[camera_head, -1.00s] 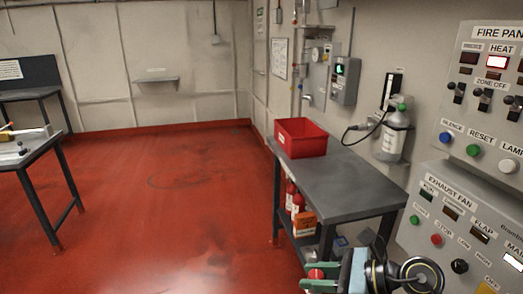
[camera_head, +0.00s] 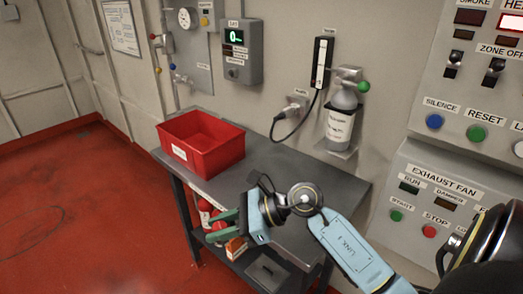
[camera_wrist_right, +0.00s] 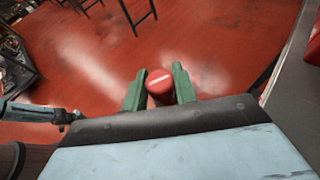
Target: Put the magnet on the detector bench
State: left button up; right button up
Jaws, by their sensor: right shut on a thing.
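My right gripper (camera_head: 222,228) has green fingers and hangs in front of the near side of the grey bench (camera_head: 265,212). In the right wrist view its fingers (camera_wrist_right: 159,88) are shut on a small red round piece (camera_wrist_right: 159,80) with a pale stripe across its end. This may be the magnet; I cannot tell for sure. The piece is held in the air, with the red floor behind it. No label naming the detector bench can be read. My left gripper does not show clearly in any view.
A red bin (camera_head: 205,145) stands at the far left of the grey bench. Red bottles (camera_head: 205,212) and an orange box (camera_head: 236,248) are below its top. A gas cylinder (camera_head: 342,118) hangs on the wall above. Control panels (camera_head: 455,190) are at right. The floor at left is clear.

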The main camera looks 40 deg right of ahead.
aim_at(264, 181)
jog(key=z, duration=0.75)
jog(key=i, duration=1.05)
jog(key=z, duration=0.8)
